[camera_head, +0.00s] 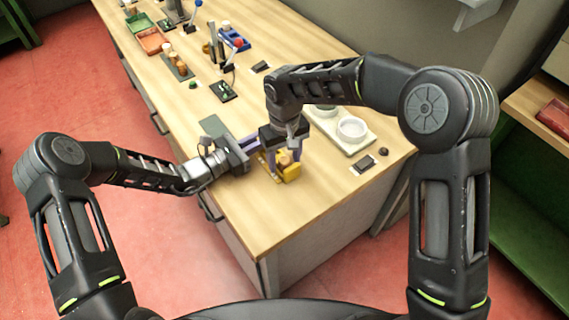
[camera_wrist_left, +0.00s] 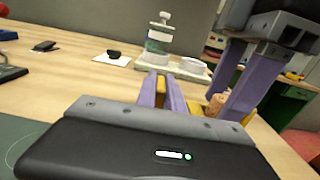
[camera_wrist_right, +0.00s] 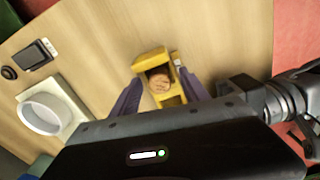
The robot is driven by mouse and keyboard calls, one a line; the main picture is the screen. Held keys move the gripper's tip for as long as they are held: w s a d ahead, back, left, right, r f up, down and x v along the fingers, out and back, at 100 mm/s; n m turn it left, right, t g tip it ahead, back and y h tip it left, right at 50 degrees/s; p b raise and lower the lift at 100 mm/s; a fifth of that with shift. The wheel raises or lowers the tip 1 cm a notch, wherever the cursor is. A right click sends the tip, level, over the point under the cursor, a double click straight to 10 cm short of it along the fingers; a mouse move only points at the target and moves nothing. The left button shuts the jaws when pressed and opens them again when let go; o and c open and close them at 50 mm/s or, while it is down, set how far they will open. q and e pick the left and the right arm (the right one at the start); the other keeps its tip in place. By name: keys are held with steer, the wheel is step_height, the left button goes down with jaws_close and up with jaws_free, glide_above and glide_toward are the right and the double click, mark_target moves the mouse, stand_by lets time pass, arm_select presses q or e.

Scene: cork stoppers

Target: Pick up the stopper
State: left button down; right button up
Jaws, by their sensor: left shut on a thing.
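The brown cork stopper (camera_wrist_right: 159,82) sits in a yellow holder (camera_wrist_right: 150,59) near the table's front edge. The stopper also shows in the left wrist view (camera_wrist_left: 215,104), and the yellow holder in the head view (camera_head: 291,173). My right gripper (camera_head: 284,157) points down over the holder. Its purple fingers are apart, one on each side of the stopper. My left gripper (camera_head: 256,148) comes in from the left, low over the table, with its fingers close together at the holder's side. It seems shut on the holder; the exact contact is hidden.
A pale tray with a white round dish (camera_head: 352,129) stands right of the holder. A small dark device (camera_head: 363,163) and a dark knob (camera_head: 383,151) lie beside it. A grey-green mat (camera_head: 214,126) lies behind my left gripper. The table's front right is clear.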

mark_target(284, 159)
jaws_close()
stand_by(0.3)
stand_by(0.3)
step_height(284, 159, up, 10)
stand_by(0.5)
stand_by(0.3)
arm_select(q)
steer(key=c, duration=1.4)
jaws_free()
steer(key=shift+o, duration=0.2)
